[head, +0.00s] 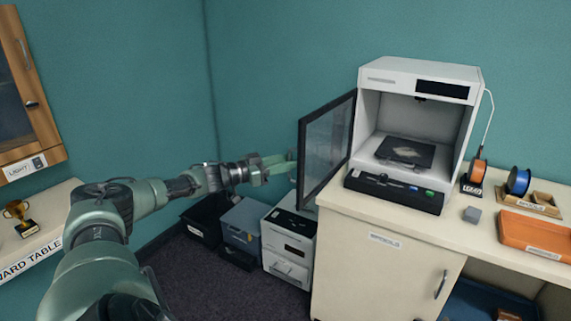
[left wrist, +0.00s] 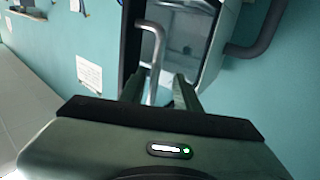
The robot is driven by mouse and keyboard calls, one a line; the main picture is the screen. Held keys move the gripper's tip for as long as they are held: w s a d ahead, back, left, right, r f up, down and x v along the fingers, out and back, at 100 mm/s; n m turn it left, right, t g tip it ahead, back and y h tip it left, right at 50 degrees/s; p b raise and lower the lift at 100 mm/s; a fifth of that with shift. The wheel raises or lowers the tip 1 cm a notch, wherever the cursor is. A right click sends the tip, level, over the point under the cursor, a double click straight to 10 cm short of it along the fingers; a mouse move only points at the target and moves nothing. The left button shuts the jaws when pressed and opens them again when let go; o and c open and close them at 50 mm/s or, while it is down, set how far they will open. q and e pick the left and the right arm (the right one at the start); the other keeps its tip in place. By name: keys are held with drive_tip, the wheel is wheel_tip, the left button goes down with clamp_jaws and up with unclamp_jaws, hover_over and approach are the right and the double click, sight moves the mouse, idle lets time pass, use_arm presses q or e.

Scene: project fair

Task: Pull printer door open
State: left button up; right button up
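The white 3D printer (head: 420,82) stands on a pale cabinet. Its dark-framed clear door (head: 326,148) stands wide open, swung out to the left of the printer. The chamber is open to view, with a dark build plate (head: 405,153) inside. My left gripper (head: 290,163) is beside the door's outer face, near its free edge. In the left wrist view my left gripper (left wrist: 158,88) has its fingers apart, with the grey bar handle (left wrist: 154,65) showing between them. I cannot tell whether a finger touches the handle. My right gripper is not in view.
A white drawer unit (head: 288,250) and grey box (head: 241,225) stand on the floor below the door. A trophy (head: 18,212) sits at left.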

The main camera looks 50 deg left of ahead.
use_arm(q)
drive_tip(key=shift+f, duration=0.2)
drive_tip(key=b+v, duration=0.2)
drive_tip(key=v, duration=0.5)
drive_tip(key=shift+s, duration=0.35)
drive_tip(key=shift+a, duration=0.1)
drive_tip(key=shift+f, duration=0.1)
